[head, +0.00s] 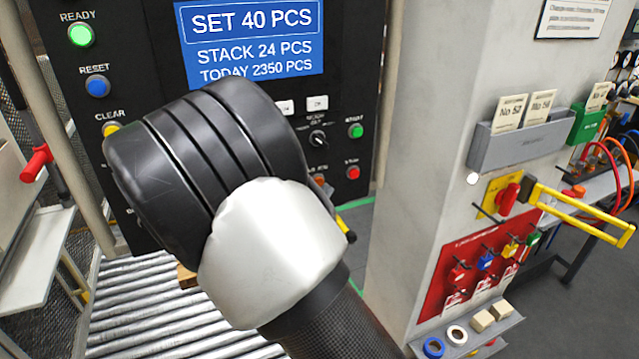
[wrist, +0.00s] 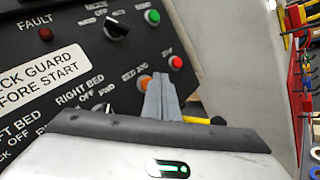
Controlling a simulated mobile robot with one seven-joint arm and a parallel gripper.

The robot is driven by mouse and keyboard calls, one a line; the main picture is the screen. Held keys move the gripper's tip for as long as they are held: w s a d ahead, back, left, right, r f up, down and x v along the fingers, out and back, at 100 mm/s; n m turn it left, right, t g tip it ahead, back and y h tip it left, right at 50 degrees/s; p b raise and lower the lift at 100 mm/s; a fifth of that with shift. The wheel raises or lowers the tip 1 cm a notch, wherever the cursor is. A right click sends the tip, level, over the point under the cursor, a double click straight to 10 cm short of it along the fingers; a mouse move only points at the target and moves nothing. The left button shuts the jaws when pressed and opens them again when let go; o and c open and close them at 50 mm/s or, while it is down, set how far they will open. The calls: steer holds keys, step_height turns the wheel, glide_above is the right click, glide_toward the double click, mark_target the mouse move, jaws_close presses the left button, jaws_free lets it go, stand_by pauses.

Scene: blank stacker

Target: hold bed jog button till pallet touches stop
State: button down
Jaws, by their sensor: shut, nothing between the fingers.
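The orange bed jog button (wrist: 145,82) shows in the wrist view beside its "BED JOG" label, partly covered by my fingertips. It also peeks out past my arm in the head view (head: 319,179). My gripper (wrist: 160,82) is shut and empty, its grey fingertips at the button's right edge. I cannot tell whether they press it. A small brown edge (head: 187,276), perhaps the pallet, shows on the roller bed (head: 130,310) in the head view, mostly behind my arm. The stop that the pallet meets is not visible.
A red button (wrist: 176,62) sits just right of the fingertips, with a green start button (wrist: 152,17) above. The right bed knob (wrist: 103,108) is at lower left. A grey pillar (head: 430,150) with a red lockout board (head: 480,260) stands to the right.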

stand_by(0.7)
steer(key=shift+w+a, duration=0.2)
steer(key=shift+w, duration=0.2)
